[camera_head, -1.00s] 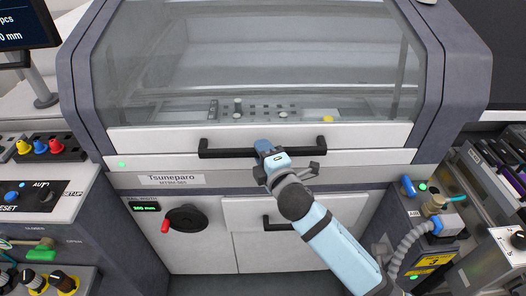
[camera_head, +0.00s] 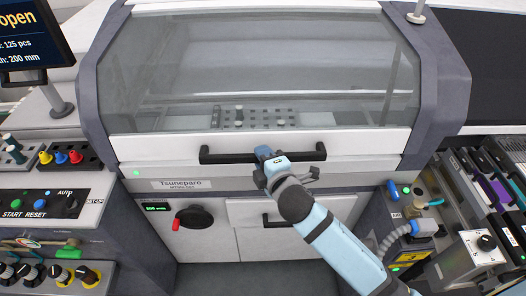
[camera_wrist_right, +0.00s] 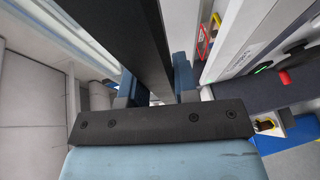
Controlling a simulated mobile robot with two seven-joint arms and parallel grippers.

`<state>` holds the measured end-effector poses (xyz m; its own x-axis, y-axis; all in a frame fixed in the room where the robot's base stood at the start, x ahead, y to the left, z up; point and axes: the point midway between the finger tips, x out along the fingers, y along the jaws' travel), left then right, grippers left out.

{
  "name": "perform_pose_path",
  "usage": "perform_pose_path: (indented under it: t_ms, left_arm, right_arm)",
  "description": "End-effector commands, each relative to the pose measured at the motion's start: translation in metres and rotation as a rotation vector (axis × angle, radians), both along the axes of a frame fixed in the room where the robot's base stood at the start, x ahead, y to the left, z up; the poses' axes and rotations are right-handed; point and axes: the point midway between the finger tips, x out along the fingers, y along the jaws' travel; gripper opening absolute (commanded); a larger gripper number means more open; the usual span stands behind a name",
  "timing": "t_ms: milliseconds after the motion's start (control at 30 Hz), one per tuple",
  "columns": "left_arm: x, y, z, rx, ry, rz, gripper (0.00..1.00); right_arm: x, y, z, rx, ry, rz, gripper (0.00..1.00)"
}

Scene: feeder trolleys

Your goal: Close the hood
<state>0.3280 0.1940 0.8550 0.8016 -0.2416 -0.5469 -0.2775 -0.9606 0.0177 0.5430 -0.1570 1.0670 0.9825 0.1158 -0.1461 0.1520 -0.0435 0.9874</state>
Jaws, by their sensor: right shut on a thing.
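The hood (camera_head: 155,148) has a large clear window above a white front panel with a long black handle (camera_head: 230,157). It sits low over the machine front, its lower edge close above the strip with the nameplate. I cannot tell whether it is fully seated. My right gripper (camera_head: 265,154) is shut on the handle near its middle. The right wrist view shows the dark handle bar (camera_wrist_right: 146,45) between the blue fingers of the right gripper (camera_wrist_right: 155,92). My left gripper is not in view.
A display (camera_head: 28,42) at upper left shows the word "open". Below it is a panel with START and RESET buttons (camera_head: 40,205). A red-handled crank (camera_head: 193,218) is on the lower cabinet. Feeder slots (camera_head: 490,175) and a knob box (camera_head: 475,255) stand at right.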

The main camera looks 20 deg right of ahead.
Motion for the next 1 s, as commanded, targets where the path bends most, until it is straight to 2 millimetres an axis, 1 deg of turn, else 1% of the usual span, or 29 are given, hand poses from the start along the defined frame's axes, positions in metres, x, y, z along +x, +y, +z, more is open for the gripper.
perform_pose_path:
  t_ms: [200,233,267,300,333,600,733,867,1000]
  left_arm:
    - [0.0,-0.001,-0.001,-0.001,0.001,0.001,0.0]
    - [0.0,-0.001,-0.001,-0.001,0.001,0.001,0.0]
    - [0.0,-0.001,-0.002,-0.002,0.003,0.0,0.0]
    - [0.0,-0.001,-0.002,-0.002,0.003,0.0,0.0]
    - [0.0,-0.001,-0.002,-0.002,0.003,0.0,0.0]
    - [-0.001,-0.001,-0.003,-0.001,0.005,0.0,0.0]
    - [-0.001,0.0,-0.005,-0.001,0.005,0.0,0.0]
    - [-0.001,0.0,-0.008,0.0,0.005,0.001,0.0]
    - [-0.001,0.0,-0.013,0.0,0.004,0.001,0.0]
  right_arm:
    - [0.001,0.0,0.001,0.0,-0.005,0.0,0.0]
    - [0.001,0.0,0.001,0.0,-0.005,0.0,0.34]
    - [0.001,0.0,0.001,0.0,-0.005,0.0,0.41]
    - [0.001,0.0,0.0,0.0,-0.005,0.0,0.51]
    - [0.001,0.0,0.0,-0.001,-0.004,0.0,0.53]
    - [0.0,0.0,0.0,0.0,-0.004,0.001,0.53]
    - [-0.006,-0.001,0.0,-0.001,-0.003,0.001,0.53]
    - [-0.026,-0.003,0.002,-0.001,-0.002,0.001,0.53]
    - [-0.058,-0.007,0.005,0.0,0.0,0.001,0.53]
